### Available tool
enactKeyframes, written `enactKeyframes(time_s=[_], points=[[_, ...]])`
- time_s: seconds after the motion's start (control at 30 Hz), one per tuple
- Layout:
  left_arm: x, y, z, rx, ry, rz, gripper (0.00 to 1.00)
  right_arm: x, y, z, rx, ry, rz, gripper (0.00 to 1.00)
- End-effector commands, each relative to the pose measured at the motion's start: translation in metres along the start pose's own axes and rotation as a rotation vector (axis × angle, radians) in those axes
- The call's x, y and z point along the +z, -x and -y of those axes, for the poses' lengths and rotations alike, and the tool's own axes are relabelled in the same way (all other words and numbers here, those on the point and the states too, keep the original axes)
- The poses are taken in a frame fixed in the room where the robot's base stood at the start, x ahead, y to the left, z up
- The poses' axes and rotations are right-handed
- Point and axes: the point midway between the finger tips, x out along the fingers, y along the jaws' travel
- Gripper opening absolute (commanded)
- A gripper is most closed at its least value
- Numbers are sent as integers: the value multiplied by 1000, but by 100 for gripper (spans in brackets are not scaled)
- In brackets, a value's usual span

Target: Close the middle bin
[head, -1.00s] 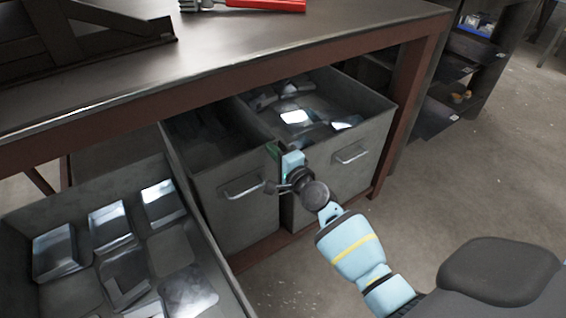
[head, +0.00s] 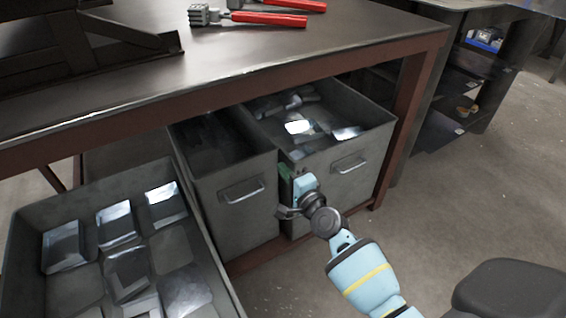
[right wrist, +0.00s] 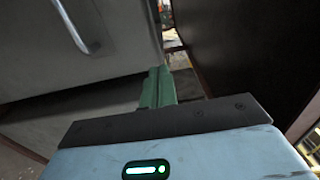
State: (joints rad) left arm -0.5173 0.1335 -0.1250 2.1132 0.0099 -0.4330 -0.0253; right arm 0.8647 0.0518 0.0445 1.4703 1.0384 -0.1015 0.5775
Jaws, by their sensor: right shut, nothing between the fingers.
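The middle bin (head: 236,222) is a grey metal bin with a bar handle, under the bench. My right gripper (head: 285,172) is at the right edge of the middle bin's front, before the right bin's face. Its green fingers (right wrist: 157,88) are shut and empty. The right wrist view shows a grey bin front with a handle (right wrist: 74,26) close by; contact cannot be told. My left gripper is out of view.
A left bin (head: 30,220) is pulled far out, holding several metal pieces. The bench (head: 250,52) overhangs the bins, with its red leg (head: 408,125) at the right. Red-handled tools (head: 268,18) lie on top. The floor (head: 460,210) at right is clear.

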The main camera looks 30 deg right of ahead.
Motion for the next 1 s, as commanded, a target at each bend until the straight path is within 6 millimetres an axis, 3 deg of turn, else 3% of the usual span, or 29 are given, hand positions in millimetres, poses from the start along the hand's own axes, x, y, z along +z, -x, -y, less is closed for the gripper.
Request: enactKeyframes(time_s=[0.2,0.4,0.6,1.0], points=[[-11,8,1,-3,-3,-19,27,0,43,2,0,1,0,0],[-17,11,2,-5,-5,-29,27,0,69,1,0,1,1,0],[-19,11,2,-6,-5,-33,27,0,80,0,0,-1,1,0],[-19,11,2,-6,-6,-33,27,1,82,-2,4,5,3,0]])
